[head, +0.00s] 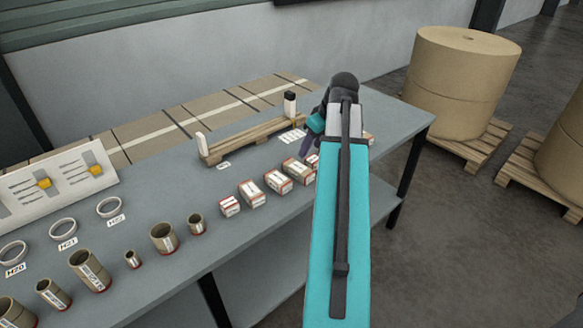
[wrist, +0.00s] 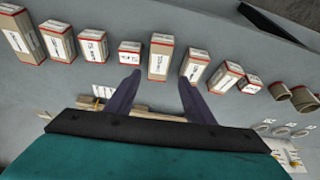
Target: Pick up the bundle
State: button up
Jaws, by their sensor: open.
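Several small kraft-brown bundles with white labels and red edges stand in a row on the grey table (head: 180,240). In the head view the nearer ones show, such as a small bundle (head: 229,206) and larger ones (head: 278,181). My arm hides part of the row. My gripper (wrist: 159,82) is open in the wrist view, its two dark purple fingers pointing at the row. A tall bundle (wrist: 160,55) lies just beyond the gap between the fingertips; I cannot tell whether they touch it. A small bundle (wrist: 130,50) stands to its left and another (wrist: 194,64) to its right.
A wooden rack (head: 250,138) with a white-and-black post (head: 290,104) stands behind the row. Brown tubes (head: 163,238) and white rings (head: 62,230) stand to the left. A panel with yellow sliders (head: 60,180) is at far left. A big paper roll (head: 463,80) sits on a pallet at right.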

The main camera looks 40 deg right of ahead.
jog(key=shift+w, duration=0.2)
jog(key=shift+f, duration=0.1)
jog(key=p, duration=0.2)
send_near(298, 167)
jog(key=shift+x, duration=2.45)
jog(key=shift+s, duration=0.15)
jog(key=shift+f, duration=0.15)
jog(key=shift+w+p+x, duration=0.2)
jog(key=shift+p+x, duration=0.35)
jog(key=shift+x, duration=1.9)
